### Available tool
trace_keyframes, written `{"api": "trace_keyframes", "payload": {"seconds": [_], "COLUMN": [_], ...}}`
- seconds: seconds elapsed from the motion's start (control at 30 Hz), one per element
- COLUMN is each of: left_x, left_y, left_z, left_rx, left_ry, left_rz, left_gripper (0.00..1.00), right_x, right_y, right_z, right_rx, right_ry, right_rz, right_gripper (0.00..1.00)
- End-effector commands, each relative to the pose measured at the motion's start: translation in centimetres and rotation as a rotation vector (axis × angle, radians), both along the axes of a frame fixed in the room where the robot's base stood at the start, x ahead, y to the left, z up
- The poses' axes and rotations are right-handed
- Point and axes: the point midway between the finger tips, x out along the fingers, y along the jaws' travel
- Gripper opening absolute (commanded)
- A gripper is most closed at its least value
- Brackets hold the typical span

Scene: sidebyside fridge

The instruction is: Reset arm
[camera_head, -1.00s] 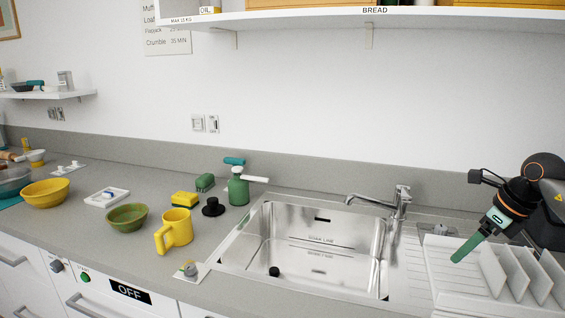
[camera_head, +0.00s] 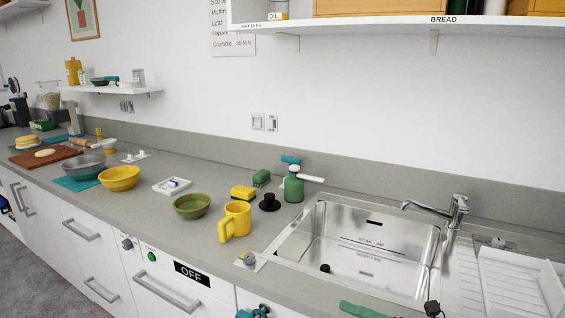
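No held object is visible at either one.
A yellow mug (camera_head: 236,221), green bowl (camera_head: 192,206) and green spray bottle (camera_head: 293,186) stand left of the sink. A shelf (camera_head: 400,22) hangs above.

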Motion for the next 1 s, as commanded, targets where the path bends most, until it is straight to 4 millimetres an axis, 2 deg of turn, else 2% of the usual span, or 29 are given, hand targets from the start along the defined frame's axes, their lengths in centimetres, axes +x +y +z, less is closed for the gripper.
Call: {"api": "trace_keyframes", "payload": {"seconds": [0.03, 0.1, 0.17, 0.27, 0.37, 0.4, 0.5, 0.6, 0.7, 0.8, 1.0], "left_x": [0.0, 0.0, 0.0, 0.0, 0.0, 0.0, 0.0, 0.0, 0.0, 0.0, 0.0], "left_y": [0.0, 0.0, 0.0, 0.0, 0.0, 0.0, 0.0, 0.0, 0.0, 0.0, 0.0], "left_z": [0.4, 0.6, 0.8, 1.1, 1.4, 1.6, 1.8, 2.0, 2.1, 2.1, 2.0], "left_rx": [0.0, 0.0, 0.0, 0.0, 0.0, 0.0, 0.0, 0.0, 0.0, 0.0, 0.0], "left_ry": [0.0, 0.0, 0.0, 0.0, 0.0, 0.0, 0.001, 0.001, 0.001, 0.001, 0.001], "left_rz": [0.0, 0.0, 0.0, 0.0, 0.0, 0.0, 0.0, 0.0, 0.0, 0.0, 0.0], "left_gripper": [0.5, 0.5, 0.5, 0.5, 0.5, 0.5, 0.5, 0.5, 0.5, 0.5, 0.5], "right_x": [-0.7, -1.3, -2.0, -3.8, -7.1, -8.8, -13.5, -17.8, -20.7, -22.1, -22.3], "right_y": [0.7, 0.7, 0.4, -0.7, -1.8, -2.2, -2.6, -2.5, -2.3, -2.1, -2.0], "right_z": [-0.8, -2.0, -3.6, -7.2, -11.9, -13.9, -18.2, -21.1, -22.7, -23.5, -23.6], "right_rx": [0.129, 0.296, 0.43, 0.64, 0.831, 0.898, 1.039, 1.129, 1.18, 1.203, 1.205], "right_ry": [0.093, 0.225, 0.351, 0.584, 0.84, 0.944, 1.184, 1.365, 1.48, 1.535, 1.545], "right_rz": [-0.068, -0.18, -0.282, -0.467, -0.668, -0.75, -0.935, -1.074, -1.16, -1.201, -1.209], "right_gripper": [0.75, 0.75, 0.75, 0.75, 0.75, 0.75, 0.75, 0.75, 0.75, 0.75, 0.75]}}
